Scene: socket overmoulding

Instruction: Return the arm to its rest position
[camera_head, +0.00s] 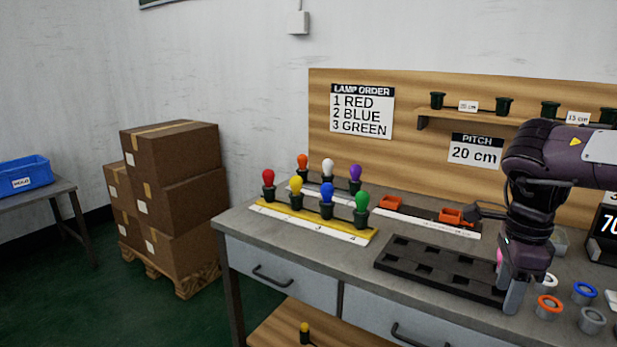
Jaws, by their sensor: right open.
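My right gripper (507,283) points down over the right end of the black tray with square pockets (405,262). It is open. A pink item shows partly behind its finger, and I cannot tell what it is. My right arm (550,165) comes in from the right edge. My left gripper is not in view. On the bench, a yellow-edged strip (290,222) bears red (268,178), yellow (295,185), blue (327,193) and green (362,201) lamps. Orange (302,162), white (328,168) and purple (355,173) lamps stand behind.
Several ringed cups (592,319) stand right of the gripper. A wooden back panel (345,155) carries signs and a shelf. Stacked cartons (175,180) and a blue bin (24,171) are at left.

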